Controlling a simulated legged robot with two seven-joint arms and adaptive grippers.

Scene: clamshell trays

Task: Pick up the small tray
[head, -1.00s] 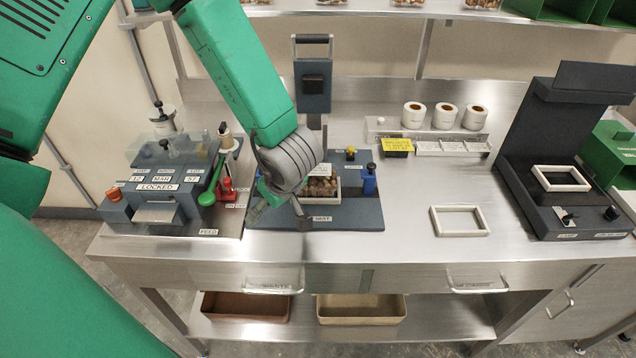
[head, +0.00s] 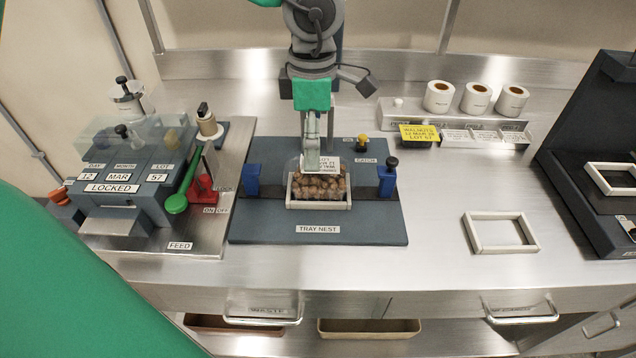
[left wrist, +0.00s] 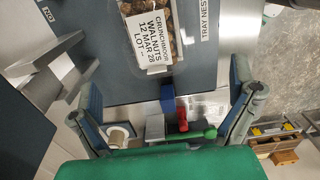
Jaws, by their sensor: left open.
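The small tray (head: 336,193) is a clear clamshell filled with walnuts, with a white printed label on top. It sits in a pale frame on the dark tray nest (head: 262,222), between two blue posts. In the left wrist view the tray (left wrist: 177,50) is at the top, label readable as walnuts. Contact with the tray cannot be told. My right gripper is out of view.
A coding machine (head: 118,205) with a green lever (head: 177,204) stands left of the nest. An empty pale frame (head: 500,249) lies on the bench at right. Label rolls (head: 476,98) stand behind, and a dark machine (head: 575,185) is at far right.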

